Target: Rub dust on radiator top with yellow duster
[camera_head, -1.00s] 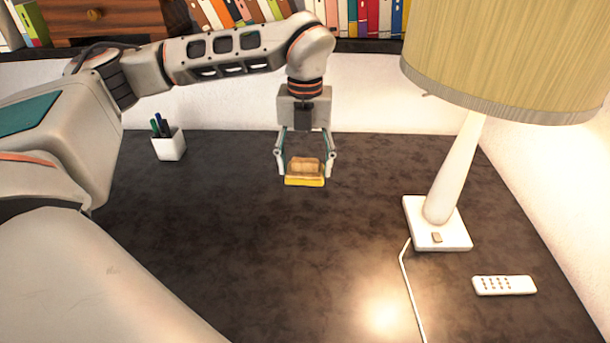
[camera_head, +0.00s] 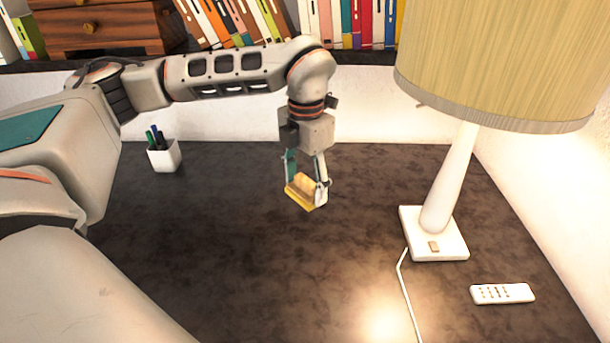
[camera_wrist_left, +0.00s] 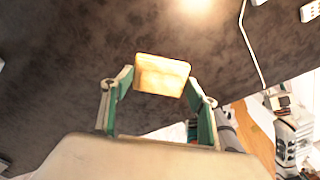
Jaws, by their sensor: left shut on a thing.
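My left gripper (camera_head: 307,188) is shut on the yellow duster (camera_head: 302,193), a small block with a wooden-looking back and a yellow underside. It holds the duster above the dark surface, turned at an angle in the head view. In the left wrist view the duster (camera_wrist_left: 162,75) sits between the two green-padded fingers of the left gripper (camera_wrist_left: 160,92). I cannot tell from the head view how far it is above the surface. No radiator or dust can be made out.
A lamp with a white base (camera_head: 433,234) and yellow shade (camera_head: 500,60) stands at the right of the dark top (camera_head: 230,260). Its cord and a white remote (camera_head: 502,293) lie near it. A white pen cup (camera_head: 164,156) stands at the back left. Books (camera_head: 350,25) line a shelf behind.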

